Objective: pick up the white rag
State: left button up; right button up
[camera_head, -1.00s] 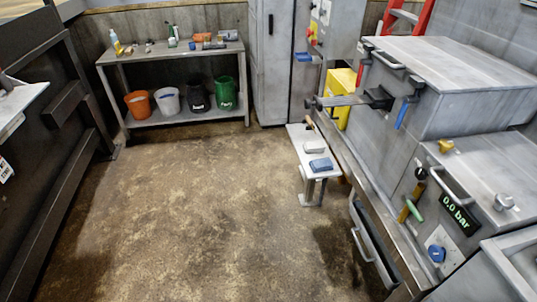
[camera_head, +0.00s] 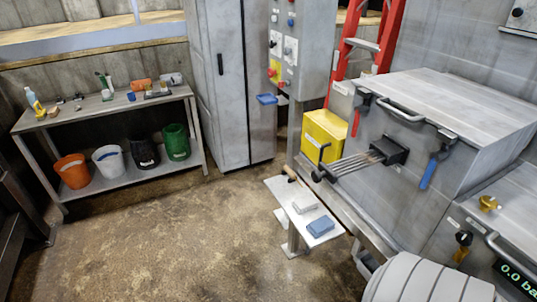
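A folded white to light grey cloth (camera_head: 304,202), which looks like the white rag, lies flat on a small low bench (camera_head: 274,184) in the middle right of the head view. A blue folded cloth or block (camera_head: 320,226) lies just in front of it on the same bench, with a narrow gap between them. A dark-tipped tool with a wooden handle rests at the bench's far end. Neither of my grippers is in view, and nothing is seen touching the rag.
A grey machine (camera_head: 460,110) with a protruding handle assembly stands right of the bench. A yellow box (camera_head: 323,135) and red ladder (camera_head: 376,45) are behind. A tall cabinet (camera_head: 235,90) and a worktable (camera_head: 100,108) with buckets below stand at the back. Floor left of the bench is clear.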

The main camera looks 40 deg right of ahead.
aim_at(307, 204)
jog(key=z, duration=0.1)
jog(key=i, duration=1.55)
jog(key=z, duration=0.65)
jog(key=i, duration=0.9)
jog(key=z, duration=1.65)
jog(key=i, duration=0.75)
jog(key=z, duration=0.6)
